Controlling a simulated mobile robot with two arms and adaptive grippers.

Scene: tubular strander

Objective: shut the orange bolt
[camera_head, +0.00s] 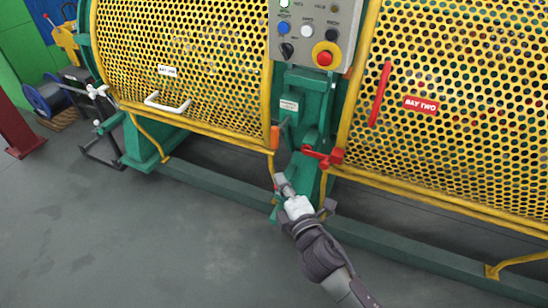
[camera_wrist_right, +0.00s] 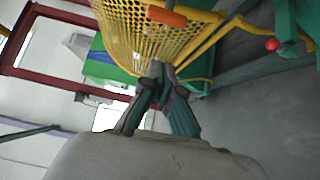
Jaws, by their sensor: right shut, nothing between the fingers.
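The orange bolt (camera_head: 275,137) is a small upright orange piece at the lower right corner of the left yellow mesh guard (camera_head: 190,60), beside the green post. In the right wrist view an orange piece, which looks like the same bolt (camera_wrist_right: 166,15), shows at the top edge against the yellow mesh. My right gripper (camera_head: 280,181) is shut and empty, below the bolt and apart from it. Its closed fingertips also show in the right wrist view (camera_wrist_right: 157,72). My left gripper is in neither view.
A control box (camera_head: 315,35) with buttons is above. The right guard (camera_head: 460,110) has a red handle (camera_head: 380,94). A green base rail (camera_head: 225,187) runs along the floor. Grey floor (camera_head: 150,240) in front is clear.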

